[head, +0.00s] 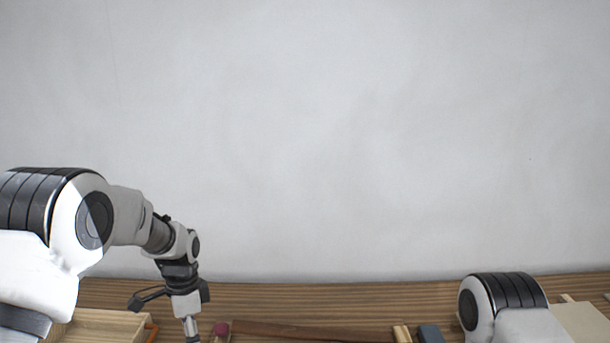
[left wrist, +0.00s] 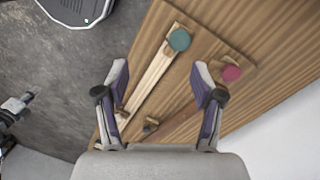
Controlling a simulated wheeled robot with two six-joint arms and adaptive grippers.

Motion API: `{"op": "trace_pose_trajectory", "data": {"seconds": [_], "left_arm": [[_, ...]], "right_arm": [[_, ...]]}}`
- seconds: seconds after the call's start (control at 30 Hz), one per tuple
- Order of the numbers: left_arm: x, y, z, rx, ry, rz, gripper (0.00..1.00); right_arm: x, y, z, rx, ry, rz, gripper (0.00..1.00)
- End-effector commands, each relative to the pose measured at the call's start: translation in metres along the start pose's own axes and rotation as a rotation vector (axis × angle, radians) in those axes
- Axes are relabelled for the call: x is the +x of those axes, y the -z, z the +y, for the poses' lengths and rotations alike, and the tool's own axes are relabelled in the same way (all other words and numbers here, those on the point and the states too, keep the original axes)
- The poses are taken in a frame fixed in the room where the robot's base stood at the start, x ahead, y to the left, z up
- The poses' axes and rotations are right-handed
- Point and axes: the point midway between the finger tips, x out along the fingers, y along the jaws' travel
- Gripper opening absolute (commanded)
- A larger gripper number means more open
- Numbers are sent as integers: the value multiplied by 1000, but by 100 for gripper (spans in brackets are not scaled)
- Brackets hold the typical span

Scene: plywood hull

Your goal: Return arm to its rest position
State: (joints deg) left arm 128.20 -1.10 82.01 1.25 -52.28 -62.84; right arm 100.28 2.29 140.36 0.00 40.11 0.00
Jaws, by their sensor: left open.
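My left arm (head: 130,218) reaches in from the left in the head view, with its wrist bent down over the table. My left gripper (left wrist: 160,78) is open in the left wrist view, its two fingers spread with nothing held between them. Below the fingers lie a pale wooden strip (left wrist: 158,78) and a darker strip (left wrist: 178,122), apparently on the tabletop. In the head view the lower end of the gripper is cut off by the bottom edge. Part of my right arm (head: 505,305) shows at the lower right; its gripper is out of view.
The wooden table (head: 340,295) runs along a plain wall. A pale wooden tray (head: 105,318) stands at the left. A red round piece (head: 221,328), a dark brown strip (head: 310,331) and a grey block (head: 431,333) lie along the front. A green round piece (left wrist: 179,39) shows in the left wrist view.

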Motion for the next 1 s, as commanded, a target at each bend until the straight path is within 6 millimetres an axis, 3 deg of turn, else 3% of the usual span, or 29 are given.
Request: {"op": "trace_pose_trajectory", "data": {"seconds": [0.03,0.27,0.37,0.47,0.57,0.7,0.77,0.83,0.93,1.0], "left_arm": [[19,-3,5,-2,-27,-12,68],[102,-27,43,-9,-168,-80,68],[153,-43,69,-23,-234,-113,68],[217,-66,109,-72,-297,-151,68],[285,-96,163,-173,-337,-193,68],[361,-146,255,-423,-313,-233,68],[373,-163,288,-576,-254,-218,68],[367,-171,302,-747,-162,-160,68],[357,-166,293,-950,-38,-37,68],[356,-158,274,-1051,27,53,68]], "right_arm": [[6,0,0,0,0,0,0],[23,0,0,0,0,-1,0],[33,0,0,0,0,-1,0],[48,0,0,0,0,-1,0],[63,0,0,0,0,-1,0],[84,0,1,0,0,-1,0],[88,0,1,0,0,-1,0],[86,-1,1,0,0,-1,0],[84,0,1,0,0,0,0],[84,0,1,0,0,0,0]]}}
